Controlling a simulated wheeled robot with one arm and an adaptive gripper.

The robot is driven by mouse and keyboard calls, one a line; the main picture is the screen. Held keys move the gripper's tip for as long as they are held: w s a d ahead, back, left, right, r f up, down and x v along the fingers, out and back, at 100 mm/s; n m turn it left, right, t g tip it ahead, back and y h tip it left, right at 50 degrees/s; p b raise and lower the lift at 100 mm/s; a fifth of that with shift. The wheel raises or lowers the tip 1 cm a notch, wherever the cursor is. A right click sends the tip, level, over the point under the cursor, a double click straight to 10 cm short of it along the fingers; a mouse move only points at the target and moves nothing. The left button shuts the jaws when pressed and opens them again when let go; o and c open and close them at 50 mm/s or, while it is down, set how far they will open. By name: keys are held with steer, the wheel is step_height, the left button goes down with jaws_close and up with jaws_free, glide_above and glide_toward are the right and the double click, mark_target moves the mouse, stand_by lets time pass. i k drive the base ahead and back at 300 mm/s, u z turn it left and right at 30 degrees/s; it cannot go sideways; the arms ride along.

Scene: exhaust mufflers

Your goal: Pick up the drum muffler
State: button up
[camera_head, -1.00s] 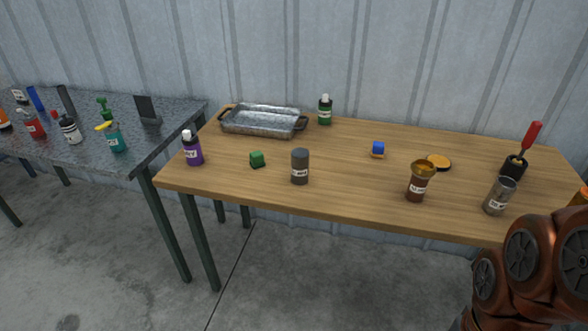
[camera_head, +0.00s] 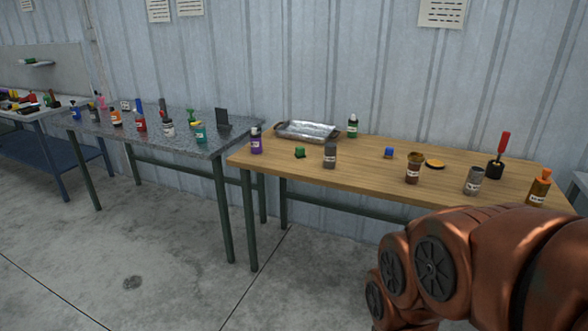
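I cannot tell for certain which thing is the drum muffler. A dark grey upright cylinder with a pale label (camera_head: 330,156) stands near the front edge of the wooden table, left of its middle. A silvery cylinder with a label (camera_head: 474,181) stands near the front edge at the right. My gripper is not in view; only brown links of my arm show at the lower right.
The wooden table (camera_head: 380,178) also bears a metal tray (camera_head: 307,131), a purple bottle (camera_head: 256,142), a green block (camera_head: 300,153), a blue block (camera_head: 389,153) and a brown jar (camera_head: 413,169). A grey table (camera_head: 215,147) with bottles stands left. The floor in front is clear.

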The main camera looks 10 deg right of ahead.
mark_target(330, 151)
steer(key=u, duration=0.65)
steer(key=i, duration=0.8)
steer(key=u, duration=0.5)
steer(key=i, duration=1.2)
steer(key=z, duration=1.2)
steer(key=i, duration=0.9)
steer(key=z, duration=0.9)
